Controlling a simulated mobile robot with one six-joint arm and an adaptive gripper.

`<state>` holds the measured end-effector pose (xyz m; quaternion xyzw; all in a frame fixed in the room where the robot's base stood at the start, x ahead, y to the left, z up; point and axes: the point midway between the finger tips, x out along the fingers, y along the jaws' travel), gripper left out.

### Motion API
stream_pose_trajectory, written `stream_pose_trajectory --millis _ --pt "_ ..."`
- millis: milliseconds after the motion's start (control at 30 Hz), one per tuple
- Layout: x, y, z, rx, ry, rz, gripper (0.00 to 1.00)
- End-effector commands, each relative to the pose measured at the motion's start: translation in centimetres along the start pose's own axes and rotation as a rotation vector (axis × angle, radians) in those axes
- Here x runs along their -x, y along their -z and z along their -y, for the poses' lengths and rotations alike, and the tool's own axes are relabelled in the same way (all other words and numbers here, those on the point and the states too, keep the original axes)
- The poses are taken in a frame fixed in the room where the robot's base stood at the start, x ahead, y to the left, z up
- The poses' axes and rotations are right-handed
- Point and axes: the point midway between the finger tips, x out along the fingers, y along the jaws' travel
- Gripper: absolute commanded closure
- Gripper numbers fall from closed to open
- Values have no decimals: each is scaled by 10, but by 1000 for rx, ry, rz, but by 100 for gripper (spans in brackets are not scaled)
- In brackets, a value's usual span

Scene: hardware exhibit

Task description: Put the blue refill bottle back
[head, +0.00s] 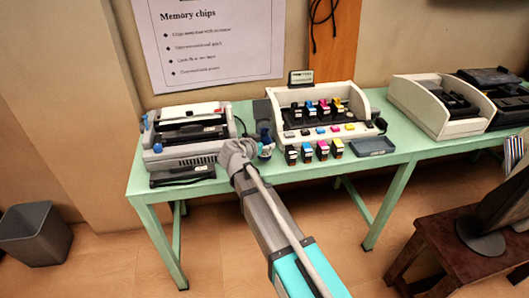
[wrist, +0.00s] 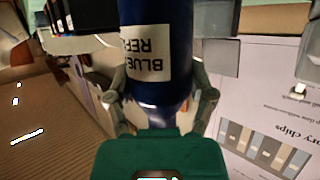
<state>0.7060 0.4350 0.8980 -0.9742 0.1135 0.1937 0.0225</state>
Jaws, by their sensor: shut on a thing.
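The gripper body hides part of the bottle. I cannot tell whether its base touches the table.
On the green table (head: 214,186), a white printer tray (head: 325,97) holds several coloured cartridges; more cartridges (head: 321,150) stand in front. A small dark tray (head: 374,147) lies to their right. A grey-white machine (head: 187,134) stands left of my gripper.

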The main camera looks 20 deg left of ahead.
Motion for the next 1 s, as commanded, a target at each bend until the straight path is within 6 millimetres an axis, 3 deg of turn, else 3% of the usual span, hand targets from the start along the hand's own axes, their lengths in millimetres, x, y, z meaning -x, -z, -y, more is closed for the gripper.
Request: stream_pose_trajectory --millis 333,967,1000 --pt "-12 -26 0 0 0 0 83" --pt "-14 -32 0 0 -1 0 83" --pt "-14 -31 0 0 -1 0 24"
